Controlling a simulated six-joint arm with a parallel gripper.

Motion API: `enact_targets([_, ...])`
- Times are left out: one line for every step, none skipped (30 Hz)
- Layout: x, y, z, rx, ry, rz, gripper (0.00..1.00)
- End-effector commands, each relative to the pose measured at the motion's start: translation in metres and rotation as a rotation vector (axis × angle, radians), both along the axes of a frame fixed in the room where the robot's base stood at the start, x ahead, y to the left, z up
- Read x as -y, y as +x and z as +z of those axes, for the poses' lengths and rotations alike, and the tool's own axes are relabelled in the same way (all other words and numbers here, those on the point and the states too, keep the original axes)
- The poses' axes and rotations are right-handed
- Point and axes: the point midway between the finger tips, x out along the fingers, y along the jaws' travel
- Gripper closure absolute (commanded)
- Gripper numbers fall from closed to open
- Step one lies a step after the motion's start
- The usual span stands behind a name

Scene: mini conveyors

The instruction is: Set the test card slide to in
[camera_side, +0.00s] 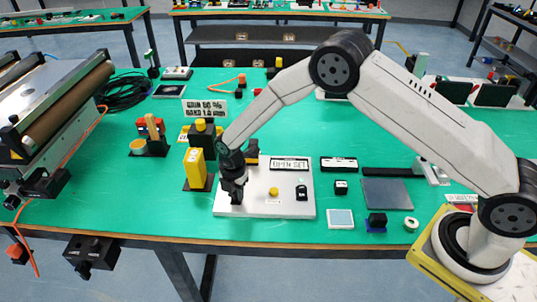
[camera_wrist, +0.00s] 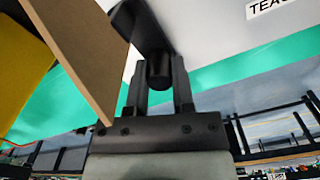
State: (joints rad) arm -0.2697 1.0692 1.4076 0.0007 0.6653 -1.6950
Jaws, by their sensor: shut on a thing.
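My gripper (camera_side: 235,193) is at the left part of a light panel (camera_side: 255,209) on the green table, pointing down. In the wrist view my gripper (camera_wrist: 158,82) has its two fingers closed around a short black knob (camera_wrist: 158,62), which joins a dark flat piece (camera_wrist: 140,22). I take this to be the handle of the test card slide; its in or out position cannot be read. A tan board edge (camera_wrist: 85,50) stands close to the left of the fingers. In the side view, my gripper hides the knob.
A yellow block (camera_side: 195,170) stands just left of the panel. The panel carries a display (camera_side: 289,164), a yellow button (camera_side: 273,192) and a black switch (camera_side: 301,192). A grey plate (camera_side: 387,194) lies to the right. The conveyor (camera_side: 60,100) is at the left.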

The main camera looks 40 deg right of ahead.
Motion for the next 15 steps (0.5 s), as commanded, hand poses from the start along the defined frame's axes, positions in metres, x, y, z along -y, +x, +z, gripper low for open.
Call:
enact_targets([0.004,0.006,0.001,0.006,0.001,-0.002,1.0])
enact_targets([0.007,0.009,0.001,0.007,0.002,-0.003,1.0])
enact_targets([0.012,0.014,0.001,0.007,0.002,-0.004,1.0])
enact_targets([0.015,0.017,0.001,0.007,0.002,-0.005,1.0])
enact_targets([0.019,0.021,0.001,0.006,0.001,-0.004,1.0])
enact_targets([0.024,0.026,0.001,0.006,0.001,-0.004,1.0])
enact_targets([0.027,0.029,0.001,0.007,0.001,-0.005,1.0])
enact_targets([0.03,0.032,0.001,0.007,0.001,-0.004,1.0])
enact_targets([0.034,0.036,0.001,0.006,0.001,-0.003,1.0])
enact_targets([0.037,0.039,0.001,0.006,0.0,-0.003,1.0])
enact_targets([0.039,0.041,0.001,0.007,0.001,-0.003,1.0])
enact_targets([0.042,0.044,0.001,0.006,0.0,-0.003,1.0])
enact_targets([0.044,0.046,0.001,0.006,0.0,-0.003,1.0])
enact_targets([0.045,0.047,0.001,0.006,0.0,-0.002,1.0])
enact_targets([0.046,0.048,0.001,0.005,0.0,-0.001,1.0])
